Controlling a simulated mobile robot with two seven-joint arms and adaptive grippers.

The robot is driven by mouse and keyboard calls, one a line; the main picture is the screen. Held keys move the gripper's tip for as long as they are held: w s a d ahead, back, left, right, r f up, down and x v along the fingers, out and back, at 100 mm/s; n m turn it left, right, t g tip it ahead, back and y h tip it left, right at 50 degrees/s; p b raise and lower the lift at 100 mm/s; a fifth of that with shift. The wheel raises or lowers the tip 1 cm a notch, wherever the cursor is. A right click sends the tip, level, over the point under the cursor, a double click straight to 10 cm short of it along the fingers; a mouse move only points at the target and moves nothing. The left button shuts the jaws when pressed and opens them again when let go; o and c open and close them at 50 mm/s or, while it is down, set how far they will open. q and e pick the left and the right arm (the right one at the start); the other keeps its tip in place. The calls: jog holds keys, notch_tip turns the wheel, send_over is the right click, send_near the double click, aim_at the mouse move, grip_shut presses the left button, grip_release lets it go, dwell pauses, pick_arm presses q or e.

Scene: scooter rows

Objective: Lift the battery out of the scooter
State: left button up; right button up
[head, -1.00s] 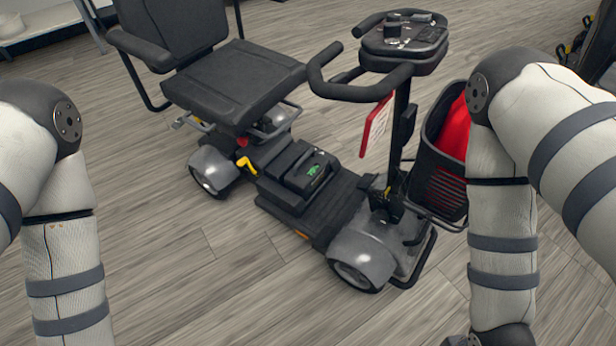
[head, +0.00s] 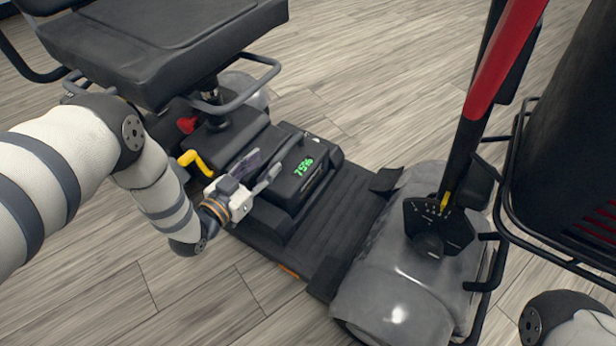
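The battery (head: 313,176) is a black box with a green "75%" display, seated on the scooter's (head: 345,215) footboard in front of the seat post. A dark handle bar (head: 289,146) runs along its top, on the side toward my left gripper. My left gripper (head: 262,167) reaches in from the left, close to the handle. Its two fingers are spread, and nothing is seen clamped between them. I cannot tell whether a finger touches the handle. Only a piece of my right arm shows at the bottom right corner; its gripper is out of view.
The black seat (head: 165,40) overhangs at the upper left. A yellow lever (head: 197,162) and a red knob (head: 187,124) sit left of the battery. The steering column (head: 468,140) and black basket (head: 568,130) stand at the right. Open wood floor lies at the lower left.

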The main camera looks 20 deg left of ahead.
aim_at(287, 145)
pick_arm(q)
jog(key=b+x, duration=0.1)
jog(key=x, duration=0.2)
jog(key=b+x, duration=0.1)
jog(key=x, duration=0.2)
jog(key=b+x, duration=0.2)
jog(key=x, duration=0.1)
jog(key=shift+s+d+f, duration=0.15)
jog(key=shift+d, duration=0.15)
pick_arm(e)
jog(key=f, duration=0.1)
jog(key=s+f, duration=0.1)
jog(key=f, duration=0.1)
jog(key=shift+s+d+g, duration=0.1)
jog(key=shift+g, duration=0.3)
pick_arm(q)
grip_shut()
jog(key=shift+r, duration=0.3)
